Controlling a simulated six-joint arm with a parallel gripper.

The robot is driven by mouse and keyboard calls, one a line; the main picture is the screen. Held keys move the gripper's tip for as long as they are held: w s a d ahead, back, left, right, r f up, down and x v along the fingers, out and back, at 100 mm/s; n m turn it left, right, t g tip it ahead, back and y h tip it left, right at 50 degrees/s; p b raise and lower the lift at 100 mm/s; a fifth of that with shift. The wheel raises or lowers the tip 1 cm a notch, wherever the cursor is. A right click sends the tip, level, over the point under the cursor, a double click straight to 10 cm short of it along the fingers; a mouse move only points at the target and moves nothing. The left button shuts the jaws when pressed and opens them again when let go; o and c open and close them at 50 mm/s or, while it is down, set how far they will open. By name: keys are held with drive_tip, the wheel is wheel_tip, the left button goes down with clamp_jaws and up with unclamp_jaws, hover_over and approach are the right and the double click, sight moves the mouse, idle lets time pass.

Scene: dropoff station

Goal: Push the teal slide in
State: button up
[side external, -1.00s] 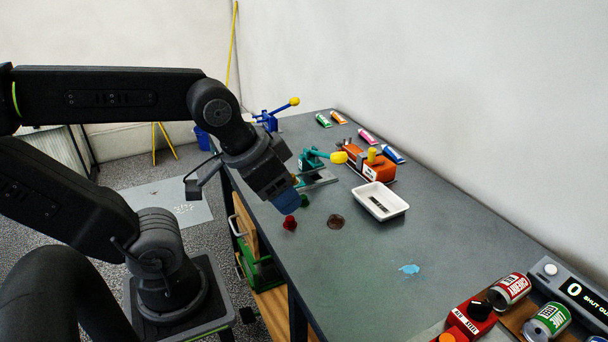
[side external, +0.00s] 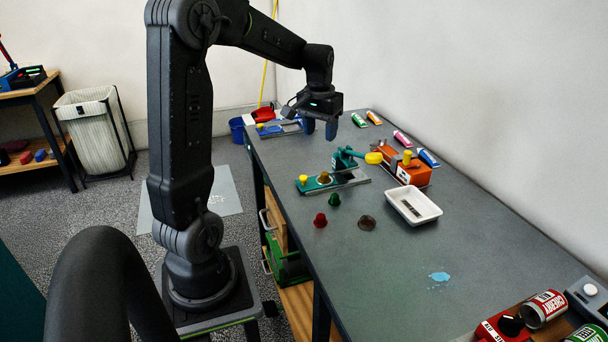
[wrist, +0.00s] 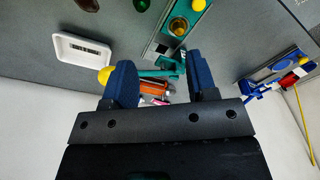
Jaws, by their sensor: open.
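The teal slide (side external: 318,183) lies on a grey base plate (side external: 358,177) on the table, with a yellow knob (side external: 303,179) at its left end and a brass-coloured cup (side external: 324,177) in it. The slide sticks out to the left of the teal press body (side external: 345,158), whose lever ends in a yellow grip (side external: 374,158). My gripper (side external: 320,130) is open and empty, pointing down above and beyond the press. In the wrist view the slide (wrist: 188,18) with its knob (wrist: 198,5) shows at the top, past my gripper's fingers (wrist: 160,68), which partly hide the press.
A blue press (side external: 282,128) stands at the far end. An orange machine (side external: 405,172) and a white tray (side external: 404,210) are to the right. Red (side external: 320,220), green (side external: 334,200) and brown (side external: 367,223) capsules lie in front. The near middle is mostly clear, with a blue spill (side external: 439,276).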

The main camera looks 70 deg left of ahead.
drive_tip(key=n, duration=0.2)
hover_over(303, 177)
wheel_tip(303, 177, down, 4)
drive_tip(key=shift+g+h, duration=0.3)
drive_tip(key=shift+g, duration=0.1)
wheel_tip(303, 177, down, 14)
drive_tip(key=shift+w+r, duration=0.1)
drive_tip(key=shift+r, duration=0.05)
drive_tip(key=shift+c, duration=0.3)
clamp_jaws()
drive_tip(key=shift+w, duration=0.1)
